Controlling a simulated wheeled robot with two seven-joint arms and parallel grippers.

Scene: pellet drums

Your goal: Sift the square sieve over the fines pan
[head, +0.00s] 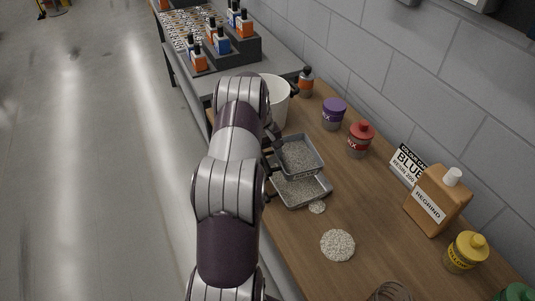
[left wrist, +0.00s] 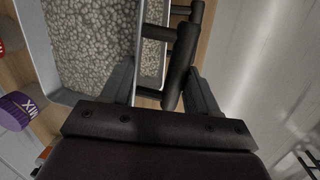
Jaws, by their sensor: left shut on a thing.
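The square sieve (head: 298,155), a grey metal tray full of pale pellets, is held above the fines pan (head: 305,196). The pan is a similar grey tray holding pellets, partly hidden by the sieve. My left gripper (head: 268,150) is shut on the sieve's dark handle, mostly hidden behind my arm. In the left wrist view the gripper (left wrist: 165,88) has a finger on each side of the dark handle (left wrist: 181,62). There the sieve (left wrist: 92,45) fills the left, with a strip of the pan (left wrist: 152,58) beside it. My right gripper is not in view.
A white bucket (head: 275,100) stands beyond the sieve. Purple (head: 333,115) and red-capped (head: 360,140) jars and a regrind bottle (head: 435,200) line the wall side.

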